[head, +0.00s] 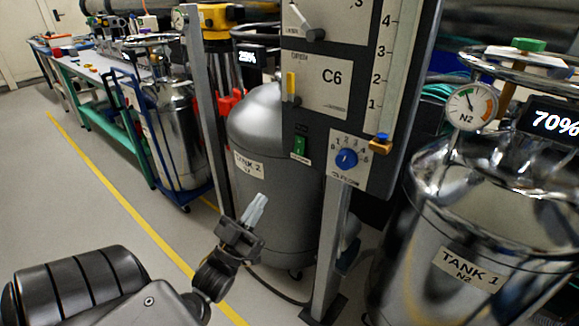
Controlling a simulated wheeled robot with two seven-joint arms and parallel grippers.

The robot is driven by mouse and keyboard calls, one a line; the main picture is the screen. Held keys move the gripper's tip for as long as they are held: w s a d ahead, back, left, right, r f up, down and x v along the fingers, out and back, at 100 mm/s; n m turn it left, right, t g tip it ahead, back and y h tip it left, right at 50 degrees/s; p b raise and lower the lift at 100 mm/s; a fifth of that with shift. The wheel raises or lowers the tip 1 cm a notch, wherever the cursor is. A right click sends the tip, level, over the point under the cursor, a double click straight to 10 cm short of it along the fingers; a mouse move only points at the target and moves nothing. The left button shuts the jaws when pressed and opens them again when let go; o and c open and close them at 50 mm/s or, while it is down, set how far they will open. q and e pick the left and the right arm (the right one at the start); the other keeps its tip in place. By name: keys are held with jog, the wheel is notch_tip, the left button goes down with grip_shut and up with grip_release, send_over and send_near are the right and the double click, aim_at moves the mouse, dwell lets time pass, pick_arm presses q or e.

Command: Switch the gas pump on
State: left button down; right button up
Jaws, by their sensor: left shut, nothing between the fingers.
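A grey upright panel (372,140) stands at centre right. A small green switch (300,146) sits low on its left side, with a small label (300,158) under it too blurred to read. I cannot tell the switch's position. My left gripper (257,205) is shut and empty, pointing up. In the picture it is below and left of the switch, apart from it, in front of the grey tank marked TANK 2 (262,135). My right gripper is not in view.
Right of the switch are a blue flow knob (346,159) and a brass-and-blue fitting (380,142). Above is a yellow-handled lever (291,88) by the C6 plate. A shiny tank marked TANK 1 (450,225) stands at right. The floor at left is open, with a yellow line (125,205).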

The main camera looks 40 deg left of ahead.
aim_at(298, 149)
pick_arm(q)
jog(key=shift+w, duration=0.1)
